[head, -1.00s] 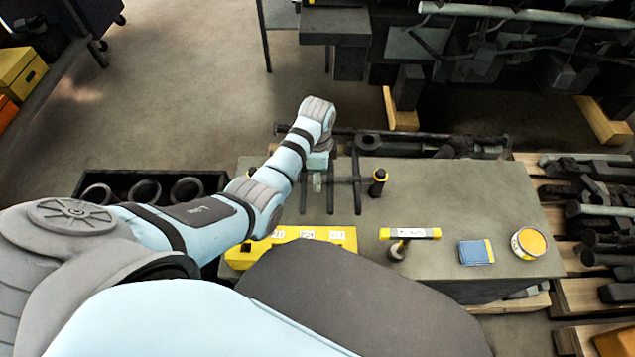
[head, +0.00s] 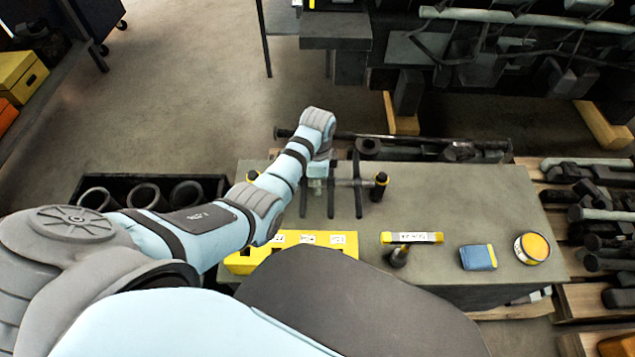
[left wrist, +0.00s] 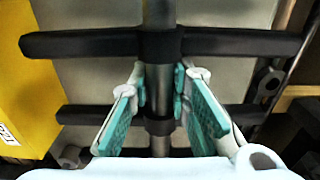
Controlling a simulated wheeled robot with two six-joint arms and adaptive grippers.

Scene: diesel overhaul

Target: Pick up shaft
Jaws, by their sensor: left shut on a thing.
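The shaft (head: 345,183) is a grey metal rod lying left to right above the bench, with long dark crossbars (head: 358,190) on it. In the left wrist view the shaft (left wrist: 158,85) runs up and down through the dark collars of the crossbars (left wrist: 235,42). My left gripper (head: 318,185) reaches down over the shaft's middle. Its teal pads (left wrist: 163,100) are shut on the shaft between two crossbars. A black post with a yellow top (head: 380,186) stands at the shaft's right end. Whether the shaft touches it is unclear. My right gripper is out of view.
A black bin with rings (head: 145,185) is at left. Dark parts lie on pallets at right.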

